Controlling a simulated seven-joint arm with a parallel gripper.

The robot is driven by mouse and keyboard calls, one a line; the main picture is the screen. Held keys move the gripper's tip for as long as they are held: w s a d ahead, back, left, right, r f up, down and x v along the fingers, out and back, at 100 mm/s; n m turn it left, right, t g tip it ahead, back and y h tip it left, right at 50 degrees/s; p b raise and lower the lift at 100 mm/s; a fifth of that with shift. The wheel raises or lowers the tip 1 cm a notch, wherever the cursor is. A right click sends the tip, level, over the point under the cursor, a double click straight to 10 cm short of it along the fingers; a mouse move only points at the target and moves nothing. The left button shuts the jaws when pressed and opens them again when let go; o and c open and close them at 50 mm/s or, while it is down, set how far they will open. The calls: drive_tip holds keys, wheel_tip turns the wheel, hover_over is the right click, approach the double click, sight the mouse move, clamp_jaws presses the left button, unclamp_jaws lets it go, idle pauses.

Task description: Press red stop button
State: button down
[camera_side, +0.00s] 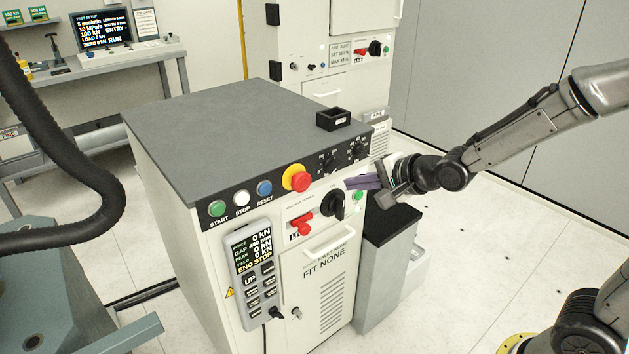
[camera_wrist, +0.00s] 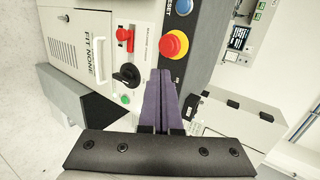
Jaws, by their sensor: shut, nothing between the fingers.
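The red stop button (camera_side: 297,178) is a round red mushroom head on a yellow ring, on the black strip along the cabinet's front top edge. In the wrist view the red stop button (camera_wrist: 171,46) lies above and slightly right of the fingertips. My gripper (camera_side: 349,183) is to the right of the button in the side view, with its purple fingers pointing left toward the panel. In the wrist view my gripper (camera_wrist: 160,72) has its fingers side by side, shut and empty. A gap shows between the fingertips and the button in both views.
A black rotary knob (camera_side: 334,205) and a red handle (camera_side: 301,225) sit below the button. START, STOP and RESET buttons (camera_side: 242,198) are to its left. A black open box (camera_side: 333,118) stands on the grey cabinet top (camera_side: 220,125). A grey bin (camera_side: 386,270) stands right of the cabinet.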

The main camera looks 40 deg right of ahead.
approach(304, 178)
wheel_tip(304, 178, down, 4)
drive_tip(key=w, duration=0.3)
drive_tip(key=shift+w+a+f, duration=0.1)
drive_tip(key=shift+w+f, duration=0.15)
drive_tip(key=shift+w, duration=0.85)
drive_tip(key=shift+w+a, duration=0.1)
drive_tip(key=shift+w, duration=0.9)
drive_tip(key=s+f+v, duration=0.1)
drive_tip(key=f+v, duration=0.1)
drive_tip(key=v, duration=1.2)
drive_tip(key=shift+s, duration=0.25)
